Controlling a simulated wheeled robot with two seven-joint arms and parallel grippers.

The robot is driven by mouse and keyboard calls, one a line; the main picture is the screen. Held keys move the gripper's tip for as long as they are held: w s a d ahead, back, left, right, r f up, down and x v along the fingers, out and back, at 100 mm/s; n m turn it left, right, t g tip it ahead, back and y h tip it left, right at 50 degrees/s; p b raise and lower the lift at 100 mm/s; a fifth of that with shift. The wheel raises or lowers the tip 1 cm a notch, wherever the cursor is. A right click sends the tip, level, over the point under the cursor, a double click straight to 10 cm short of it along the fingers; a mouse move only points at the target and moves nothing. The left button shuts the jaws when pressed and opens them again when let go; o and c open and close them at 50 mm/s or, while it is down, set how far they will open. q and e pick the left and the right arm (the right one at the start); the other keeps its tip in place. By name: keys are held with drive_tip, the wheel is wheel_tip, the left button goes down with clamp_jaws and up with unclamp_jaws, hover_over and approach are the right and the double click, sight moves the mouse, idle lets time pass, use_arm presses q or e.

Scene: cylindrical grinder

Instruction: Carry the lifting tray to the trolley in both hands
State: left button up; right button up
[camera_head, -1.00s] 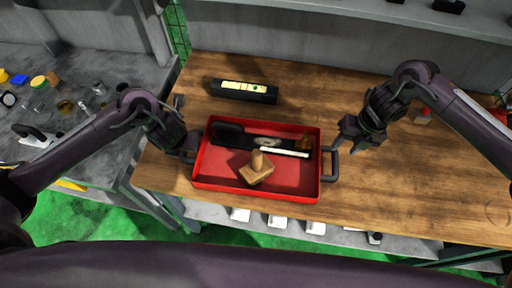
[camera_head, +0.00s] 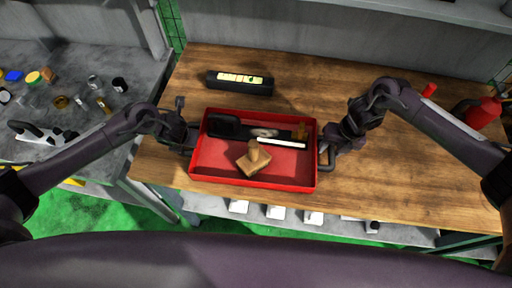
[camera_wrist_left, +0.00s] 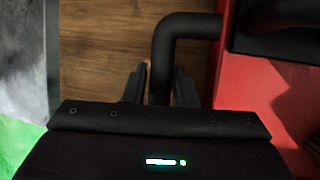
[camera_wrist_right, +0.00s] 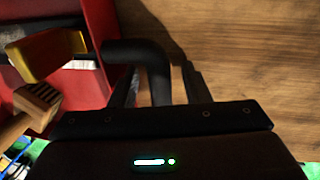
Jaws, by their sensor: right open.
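The red tray (camera_head: 294,172) lies on the wooden bench top, with a black handle at each short end. It holds a wooden block with a knob (camera_head: 253,160), a black tool (camera_head: 224,126), a white bar and a small brass-coloured piece. I cannot identify the trolley.
A black box with a yellow-green top (camera_head: 240,82) stands behind the tray on the wooden bench (camera_head: 300,75). A red bottle (camera_head: 483,112) stands at the right. A grey table (camera_head: 60,60) with small parts is at the left.

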use_arm(q)
drive_tip(key=c, duration=0.4)
use_arm(e)
drive_tip(key=c, duration=0.4)
use_arm(q)
clamp_jaws()
use_arm(e)
clamp_jaws()
use_arm(q)
drive_tip(key=shift+w+r, duration=0.2)
drive_tip(key=shift+r, duration=0.05)
use_arm(e)
drive_tip(key=shift+w+r, duration=0.15)
drive_tip(key=shift+r, duration=0.1)
